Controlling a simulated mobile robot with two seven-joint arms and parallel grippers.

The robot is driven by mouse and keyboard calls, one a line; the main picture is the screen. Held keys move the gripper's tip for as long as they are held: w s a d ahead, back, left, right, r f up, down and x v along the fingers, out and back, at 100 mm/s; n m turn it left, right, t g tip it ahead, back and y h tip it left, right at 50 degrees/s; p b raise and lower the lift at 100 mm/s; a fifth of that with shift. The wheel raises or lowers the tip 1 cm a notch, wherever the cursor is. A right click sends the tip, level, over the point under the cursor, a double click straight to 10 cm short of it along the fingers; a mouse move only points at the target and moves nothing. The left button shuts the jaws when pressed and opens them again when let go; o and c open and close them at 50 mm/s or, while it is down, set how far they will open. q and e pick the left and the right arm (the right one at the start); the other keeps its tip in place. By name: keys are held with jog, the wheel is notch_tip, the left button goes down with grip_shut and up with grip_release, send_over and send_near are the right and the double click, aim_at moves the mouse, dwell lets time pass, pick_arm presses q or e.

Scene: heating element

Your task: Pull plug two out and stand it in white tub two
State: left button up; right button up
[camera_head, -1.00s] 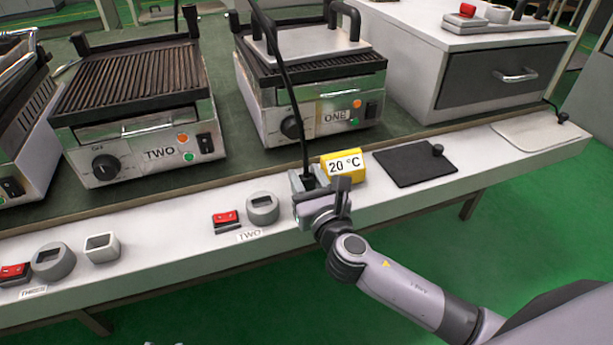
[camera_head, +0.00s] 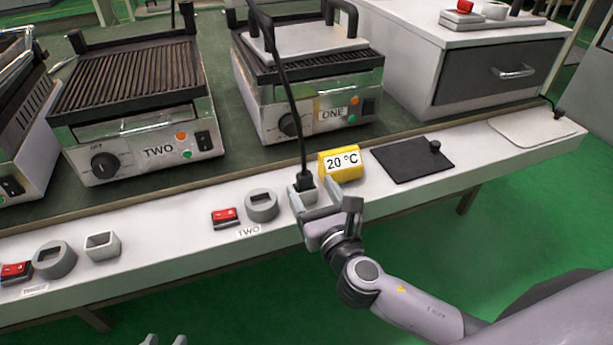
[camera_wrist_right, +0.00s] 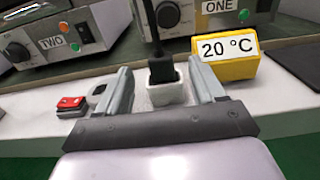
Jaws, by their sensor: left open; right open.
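The black plug (camera_head: 305,181) stands upright in a small white tub (camera_head: 297,204), with its cord rising from its top. Both also show in the right wrist view, the plug (camera_wrist_right: 162,68) above the tub (camera_wrist_right: 166,93). My right gripper (camera_head: 322,198) is open, in front of the tub. In the right wrist view its fingers (camera_wrist_right: 160,85) lie left and right of the tub, apart from the plug. The grey round socket (camera_head: 262,206) by the TWO label is empty. My left gripper (camera_head: 165,340) is open; only its fingertips show at the bottom edge.
A yellow 20 °C block (camera_head: 341,164) stands just right of the tub. A red switch (camera_head: 225,216) is left of the socket. Another white tub (camera_head: 102,245), empty, stands further left. A black mat (camera_head: 413,161) lies right. Grills ONE (camera_head: 310,85) and TWO (camera_head: 140,100) stand behind.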

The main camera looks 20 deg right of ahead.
pick_arm(q)
jog(key=shift+a, duration=0.25)
pick_arm(e)
jog(key=shift+s, duration=1.1)
pick_arm(q)
jog(key=shift+s+f, duration=0.15)
jog(key=shift+s, duration=0.05)
